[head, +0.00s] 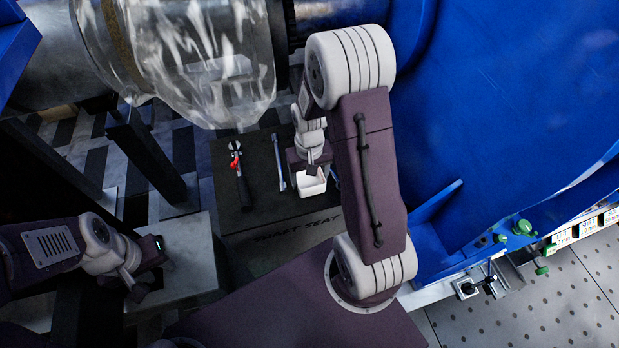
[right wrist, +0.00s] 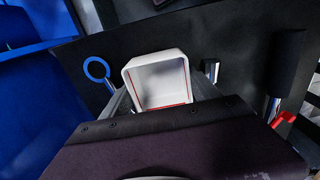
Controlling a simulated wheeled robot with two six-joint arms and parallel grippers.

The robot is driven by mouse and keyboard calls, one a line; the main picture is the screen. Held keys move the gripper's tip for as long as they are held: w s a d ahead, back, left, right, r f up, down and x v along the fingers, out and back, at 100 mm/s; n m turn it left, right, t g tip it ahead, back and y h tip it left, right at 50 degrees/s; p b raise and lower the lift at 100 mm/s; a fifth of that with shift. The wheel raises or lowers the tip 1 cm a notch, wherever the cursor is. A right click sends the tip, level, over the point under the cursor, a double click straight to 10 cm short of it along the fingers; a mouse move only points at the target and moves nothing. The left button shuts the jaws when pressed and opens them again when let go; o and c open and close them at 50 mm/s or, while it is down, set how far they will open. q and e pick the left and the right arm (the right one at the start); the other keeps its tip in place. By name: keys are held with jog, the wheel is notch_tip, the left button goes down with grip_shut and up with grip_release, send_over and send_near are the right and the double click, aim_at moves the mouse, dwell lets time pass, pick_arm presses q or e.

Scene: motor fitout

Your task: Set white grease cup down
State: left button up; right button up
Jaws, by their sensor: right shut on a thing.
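The white grease cup (head: 314,187) is a small square open box over the right part of a dark board (head: 240,215) marked "SHAFT SEAT". In the right wrist view the cup (right wrist: 150,68) has a red line inside near its base. My right gripper (head: 311,171) is shut on the cup, with a finger on either side. I cannot tell whether the cup touches the board. My left gripper (head: 136,288) is at the lower left, far from the cup, above a grey block; its finger gap is not clear.
A wrench (head: 279,162) and a red-and-black handled tool (head: 238,172) lie on the board left of the cup. A blue ring (right wrist: 97,69) is beside the cup in the right wrist view. A plastic-wrapped shaft (head: 195,60) hangs above, and a large blue housing (head: 500,110) stands right.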

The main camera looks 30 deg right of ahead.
jog(key=shift+f, duration=0.1)
jog(key=o, duration=1.5)
